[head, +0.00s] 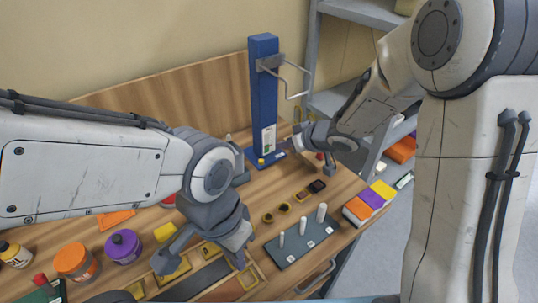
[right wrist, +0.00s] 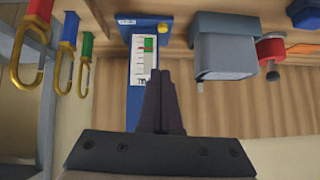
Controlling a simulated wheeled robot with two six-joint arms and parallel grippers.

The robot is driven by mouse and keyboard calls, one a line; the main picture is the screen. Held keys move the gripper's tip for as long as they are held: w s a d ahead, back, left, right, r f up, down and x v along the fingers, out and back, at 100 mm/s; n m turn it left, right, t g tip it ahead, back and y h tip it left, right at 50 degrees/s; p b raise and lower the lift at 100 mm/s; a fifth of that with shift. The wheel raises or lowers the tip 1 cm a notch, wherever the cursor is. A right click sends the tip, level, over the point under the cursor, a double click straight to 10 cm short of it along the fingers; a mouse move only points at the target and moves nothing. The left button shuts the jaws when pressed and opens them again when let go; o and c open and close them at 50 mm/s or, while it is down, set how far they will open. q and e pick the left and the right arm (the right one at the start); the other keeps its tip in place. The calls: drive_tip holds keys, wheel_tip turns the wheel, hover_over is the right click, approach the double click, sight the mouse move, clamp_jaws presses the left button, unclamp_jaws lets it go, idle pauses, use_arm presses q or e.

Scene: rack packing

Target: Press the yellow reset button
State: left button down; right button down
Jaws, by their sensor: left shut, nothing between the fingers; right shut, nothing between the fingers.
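The yellow reset button (head: 261,161) is a small round knob on the base of the blue column (head: 263,95). It also shows near the top of the right wrist view (right wrist: 162,28), just beyond a white label with a green mark. My right gripper (head: 284,142) is beside the lower column. In the right wrist view its fingers (right wrist: 160,78) are shut together and empty, with tips overlapping the label's lower edge and a visible gap to the button. My left gripper (head: 204,262) is low over the table's front, shut with nothing held.
A grey pegged plate (head: 302,243) stands in front, with yellow-black rings (head: 285,207) behind it. Coloured boxes (head: 369,201) line the right edge. Jars (head: 123,246) stand at left. Carabiners (right wrist: 72,62) and a grey block (right wrist: 226,50) flank the column in the right wrist view.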

drive_tip(key=b, duration=0.2)
hover_over(261, 161)
drive_tip(key=s+d, duration=0.1)
drive_tip(key=d, duration=0.1)
wheel_tip(261, 161, down, 7)
drive_tip(key=shift+f, duration=0.15)
wheel_tip(261, 161, down, 2)
drive_tip(key=shift+s+a+f, duration=0.1)
drive_tip(key=shift+f, duration=0.55)
